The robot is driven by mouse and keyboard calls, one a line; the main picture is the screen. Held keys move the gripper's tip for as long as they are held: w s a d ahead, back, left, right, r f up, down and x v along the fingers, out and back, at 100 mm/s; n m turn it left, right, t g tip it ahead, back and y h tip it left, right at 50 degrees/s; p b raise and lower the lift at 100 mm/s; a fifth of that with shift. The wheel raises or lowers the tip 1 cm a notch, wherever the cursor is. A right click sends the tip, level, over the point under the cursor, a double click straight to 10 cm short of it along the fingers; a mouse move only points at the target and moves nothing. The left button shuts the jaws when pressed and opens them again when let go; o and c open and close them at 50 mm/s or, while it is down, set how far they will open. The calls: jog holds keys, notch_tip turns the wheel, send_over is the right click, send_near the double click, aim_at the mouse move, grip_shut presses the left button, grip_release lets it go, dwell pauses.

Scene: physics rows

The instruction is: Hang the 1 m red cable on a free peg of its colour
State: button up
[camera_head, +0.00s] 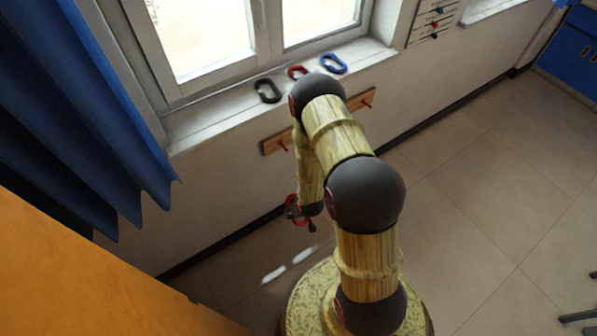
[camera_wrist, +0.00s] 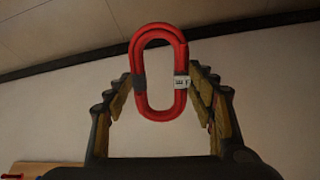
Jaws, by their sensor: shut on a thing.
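My gripper (camera_head: 304,214) is shut on a red cable (camera_head: 291,208), low in front of the wall below the window. In the wrist view the red cable (camera_wrist: 180,50) is a coiled oval loop between my fingertips (camera_wrist: 161,82). It has a dark band on its left side and a white label on its right, too small to read. A wooden rail (camera_head: 271,148) is on the wall below the sill, above my gripper. A red peg (camera_head: 283,145) shows near its left end and another (camera_head: 368,99) near its right end. Both look bare; my arm hides the rail's middle.
A black coil (camera_head: 267,91), a second red coil (camera_head: 298,72) and a blue coil (camera_head: 333,64) lie on the windowsill (camera_head: 205,124). A board (camera_head: 432,24) with coloured items hangs farther right. A blue curtain (camera_head: 90,110) is at left, an orange surface (camera_head: 75,275) below it. The floor at right is mostly clear.

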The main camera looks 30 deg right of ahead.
jog(key=w+d+f+t, duration=0.3)
jog(key=d+f+t, duration=0.3)
jog(key=d+f, duration=0.3)
jog(key=w+r+n+t+y, duration=0.1)
jog(key=w+r+t, duration=0.35)
jog(key=r, duration=0.25)
jog(key=w+r+n+t, duration=0.1)
jog(key=w+r+t, duration=0.2)
jog(key=w+r, duration=0.35)
jog(key=shift+w+a+f+b, duration=0.1)
jog(key=shift+w+b, duration=0.35)
jog(key=shift+w, duration=1.1)
jog(key=shift+w+a+f+b, duration=0.15)
jog(key=shift+w+b, duration=0.35)
jog(key=shift+w, duration=1.1)
jog(key=shift+w+a+f+b, duration=0.1)
jog(key=shift+w+b, duration=0.35)
jog(key=shift+w, duration=1.1)
